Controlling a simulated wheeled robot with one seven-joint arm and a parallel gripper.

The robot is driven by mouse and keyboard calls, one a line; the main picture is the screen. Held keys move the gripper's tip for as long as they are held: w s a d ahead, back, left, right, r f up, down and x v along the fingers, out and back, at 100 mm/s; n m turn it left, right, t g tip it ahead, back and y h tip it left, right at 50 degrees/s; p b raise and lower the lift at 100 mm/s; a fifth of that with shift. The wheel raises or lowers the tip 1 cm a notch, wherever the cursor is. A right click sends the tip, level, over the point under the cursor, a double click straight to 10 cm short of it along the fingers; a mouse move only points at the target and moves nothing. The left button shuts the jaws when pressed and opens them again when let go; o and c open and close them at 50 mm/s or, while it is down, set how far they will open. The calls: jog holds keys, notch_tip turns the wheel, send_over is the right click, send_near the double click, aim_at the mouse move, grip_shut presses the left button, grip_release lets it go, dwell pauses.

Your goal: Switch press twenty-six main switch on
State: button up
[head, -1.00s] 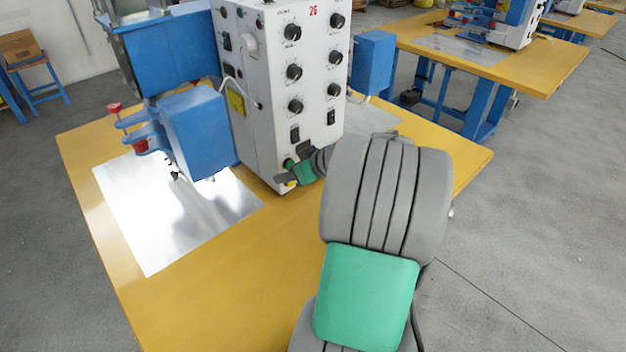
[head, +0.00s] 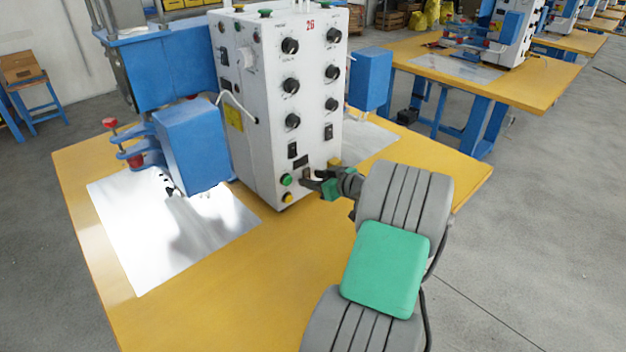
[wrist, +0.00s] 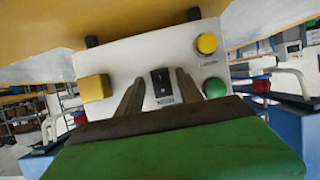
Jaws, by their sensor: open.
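The white control cabinet of press 26 (head: 262,110) stands on a yellow table, with a red "26" at the top of its front. A black rocker switch (wrist: 161,82), apparently the main switch, sits low on this face with a small label beside it. My gripper (head: 307,181) is at the lower front of the cabinet. In the wrist view my gripper (wrist: 158,77) is open, its two fingers on either side of the rocker. Contact cannot be told. The rocker's position is unclear. In the head view the fingers partly cover that area.
A green button (head: 286,180) and a yellow button (head: 287,197) sit left of the fingers. A yellow block (head: 334,163) is at the right. Knobs fill the panel above. Blue press parts (head: 190,145) stand left over a metal sheet (head: 165,240).

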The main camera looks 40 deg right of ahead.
jog(key=shift+c, duration=0.4)
grip_shut()
jog(key=t+b, duration=0.1)
jog(key=b, duration=0.3)
jog(key=t+b, duration=0.2)
jog(key=b, duration=0.2)
jog(key=shift+f+b, duration=0.3)
jog(key=shift+b, duration=0.05)
jog(key=shift+o, duration=0.4)
grip_release()
